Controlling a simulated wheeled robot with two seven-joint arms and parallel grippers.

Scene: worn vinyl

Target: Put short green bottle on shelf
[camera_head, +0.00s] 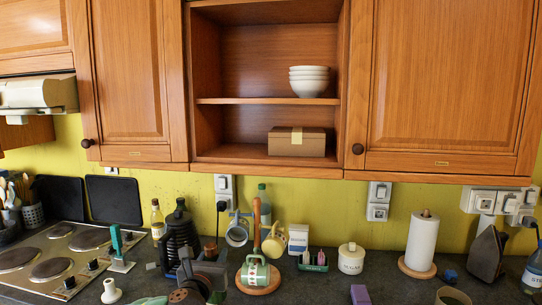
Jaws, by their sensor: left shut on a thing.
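My left gripper (208,262), dark grey, is low over the counter, left of the mug tree. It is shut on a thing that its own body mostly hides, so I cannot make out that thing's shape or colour. No short green bottle shows clearly. A taller blue-green bottle (264,194) stands at the back against the wall, partly behind the mug tree. The open wooden shelf (230,101) is above the counter, with two compartments showing. White stacked bowls (309,82) stand on its middle board, and a brown box (297,141) lies on the bottom board. My right gripper is not in view.
A white canister (351,258), paper towel roll (422,244) and iron (487,253) stand further right. Cabinet doors flank the shelf. Both shelf boards have bare room left of their contents.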

